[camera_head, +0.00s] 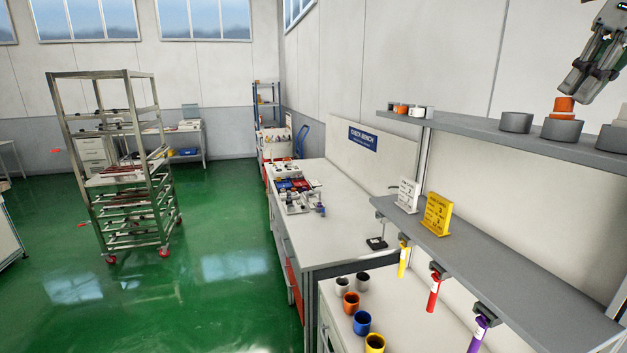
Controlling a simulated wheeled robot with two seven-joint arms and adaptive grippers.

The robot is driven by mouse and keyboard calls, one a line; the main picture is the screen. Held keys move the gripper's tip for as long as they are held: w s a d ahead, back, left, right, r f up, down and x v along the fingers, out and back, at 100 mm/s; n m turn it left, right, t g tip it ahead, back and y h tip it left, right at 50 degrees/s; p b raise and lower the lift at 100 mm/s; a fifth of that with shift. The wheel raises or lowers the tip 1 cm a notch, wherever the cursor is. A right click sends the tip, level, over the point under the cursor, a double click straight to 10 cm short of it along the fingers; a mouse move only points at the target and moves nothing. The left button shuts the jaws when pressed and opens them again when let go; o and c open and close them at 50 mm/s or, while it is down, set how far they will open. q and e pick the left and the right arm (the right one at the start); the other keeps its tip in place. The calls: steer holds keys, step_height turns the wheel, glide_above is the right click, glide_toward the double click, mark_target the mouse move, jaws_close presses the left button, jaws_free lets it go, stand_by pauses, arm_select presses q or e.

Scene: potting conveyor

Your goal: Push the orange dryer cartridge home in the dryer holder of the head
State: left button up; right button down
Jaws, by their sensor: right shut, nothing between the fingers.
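The orange dryer cartridge (564,104) stands upright in a round grey holder (562,130) on the upper shelf at the right. Its orange upper part shows above the holder's rim; how deep it sits inside is hidden. My right gripper (577,91) comes in from the top right corner with its fingers shut and empty. Its fingertips are just above and to the right of the cartridge; I cannot tell if they touch it. My left gripper is not in view.
Other grey round holders (516,122) stand on the upper shelf (465,127). A bench and cart (127,165) stand farther left.

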steer(key=shift+r+p, duration=0.4)
steer(key=shift+r, duration=1.8)
steer(key=c, duration=1.7)
jaws_free()
steer(key=shift+r, duration=0.1)
step_height(320, 180, up, 10)
glide_above(573, 118)
steer(key=s+d, duration=0.1)
steer(key=s, duration=0.4)
steer(key=shift+d+r, duration=0.1)
steer(key=shift+r, duration=0.1)
